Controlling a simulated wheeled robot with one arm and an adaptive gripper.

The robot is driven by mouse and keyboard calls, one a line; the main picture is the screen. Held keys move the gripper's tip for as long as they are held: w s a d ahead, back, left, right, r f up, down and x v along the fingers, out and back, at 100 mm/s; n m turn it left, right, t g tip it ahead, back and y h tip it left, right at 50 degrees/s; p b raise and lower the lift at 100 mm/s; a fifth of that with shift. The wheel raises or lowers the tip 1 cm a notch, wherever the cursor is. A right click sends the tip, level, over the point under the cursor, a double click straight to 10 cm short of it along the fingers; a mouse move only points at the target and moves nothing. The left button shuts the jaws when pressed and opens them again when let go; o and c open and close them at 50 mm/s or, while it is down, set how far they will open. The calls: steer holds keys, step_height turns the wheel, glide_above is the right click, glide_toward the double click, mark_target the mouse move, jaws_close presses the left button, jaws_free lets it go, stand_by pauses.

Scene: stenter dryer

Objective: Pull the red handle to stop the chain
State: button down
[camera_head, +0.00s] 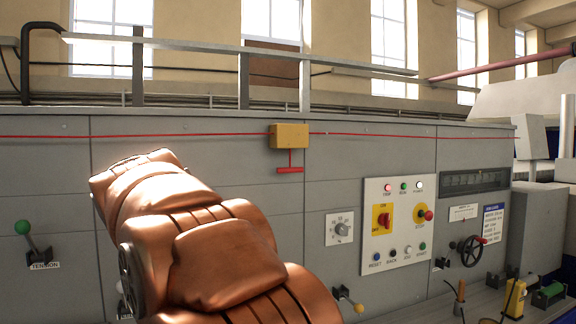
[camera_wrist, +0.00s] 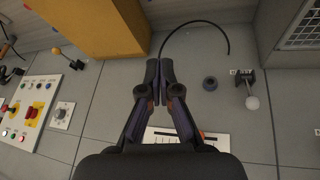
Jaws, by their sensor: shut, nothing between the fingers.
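The red handle (camera_head: 290,170) is a short horizontal bar on a stem. It hangs below a small yellow box (camera_head: 290,136) on the grey machine wall, in the head view. A red cord (camera_head: 190,135) runs along the wall to both sides of the box. My gripper (camera_wrist: 159,65) is shut and empty in the wrist view, with the fingertips together. My gripper does not show in the head view, where my copper-coloured arm is left of and below the handle. I cannot make out the handle in the wrist view.
A control panel (camera_head: 397,220) with lights and buttons is right of the handle. A green-knobbed lever (camera_head: 36,245) is at left and a handwheel (camera_head: 469,250) at right. A large yellow-orange block (camera_wrist: 100,28) fills the wrist view's upper left.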

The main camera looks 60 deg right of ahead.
steer(key=w+d+r+m+h+p, duration=0.1)
steer(key=w+d+r+m+h, duration=0.3)
steer(key=d+r, duration=0.5)
steer(key=w+d+r+m+h, duration=0.1)
steer(key=d+r+m, duration=0.55)
steer(key=r, duration=0.45)
steer(key=s+d+r+m+h, duration=0.4)
steer(key=s+d+r+m, duration=0.3)
steer(key=d+r+m, duration=0.3)
steer(key=p, duration=0.2)
glide_toward(294, 169)
steer(key=d, duration=0.5)
steer(key=shift+w+d+f+g+p, duration=0.2)
steer(key=shift+w+d+f+p, duration=0.1)
steer(key=shift+f, duration=0.2)
steer(key=shift+w+d+f+g+p, duration=0.2)
steer(key=shift+f+p, duration=0.05)
steer(key=shift+f, duration=0.2)
